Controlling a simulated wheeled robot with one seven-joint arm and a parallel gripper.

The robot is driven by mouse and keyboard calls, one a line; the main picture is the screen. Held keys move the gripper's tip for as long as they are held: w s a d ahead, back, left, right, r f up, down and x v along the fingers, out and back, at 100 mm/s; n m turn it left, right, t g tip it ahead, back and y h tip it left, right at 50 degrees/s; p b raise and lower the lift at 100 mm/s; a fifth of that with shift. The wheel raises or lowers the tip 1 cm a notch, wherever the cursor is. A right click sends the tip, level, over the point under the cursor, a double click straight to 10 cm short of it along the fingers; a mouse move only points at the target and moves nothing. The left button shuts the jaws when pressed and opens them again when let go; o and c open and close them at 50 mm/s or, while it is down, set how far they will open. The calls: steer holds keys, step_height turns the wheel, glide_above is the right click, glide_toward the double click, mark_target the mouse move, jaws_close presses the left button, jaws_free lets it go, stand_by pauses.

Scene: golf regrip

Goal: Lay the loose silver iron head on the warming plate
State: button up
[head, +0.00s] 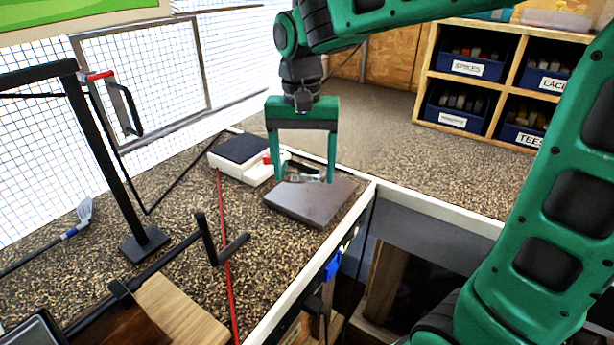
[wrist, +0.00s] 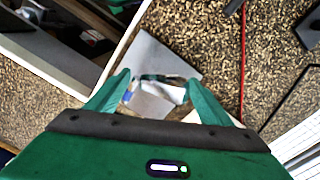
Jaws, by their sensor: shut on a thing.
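My gripper (head: 304,178) is shut on the silver iron head (head: 306,175), which spans the space between the two green fingers. The head also shows between the fingertips in the wrist view (wrist: 152,104), partly hidden by the fingers. A flat grey square plate (head: 312,204) lies on the bench top near its corner, just below the held head. It also shows as a pale surface in the wrist view (wrist: 162,50). A white box with a dark top (head: 238,165) sits behind it to the left. I cannot tell for sure which one is the warming plate, or whether the head touches the grey plate.
The speckled bench (head: 185,215) has a white edge. A red cord (head: 224,240) runs along it. A black stand (head: 145,243), dark rods and a club with a blue band (head: 75,231) are to the left. Labelled bins (head: 468,68) stand at the back right. A gap opens right of the bench.

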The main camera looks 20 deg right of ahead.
steer(key=s+a+r, duration=0.5)
steer(key=a, duration=0.2)
steer(key=w+a+r+m, duration=0.1)
steer(key=w+a+r, duration=0.1)
steer(key=w+a, duration=0.6)
steer(key=w+a+r, duration=0.2)
steer(key=w+a, duration=0.2)
steer(key=w, duration=0.8)
glide_above(237, 150)
step_height(237, 150, down, 7)
steer(key=shift+s+f, duration=0.1)
steer(key=shift+s, duration=0.05)
steer(key=shift+f, duration=2.05)
steer(key=shift+f, duration=0.1)
steer(key=o, duration=1.5)
steer(key=shift+o, duration=0.2)
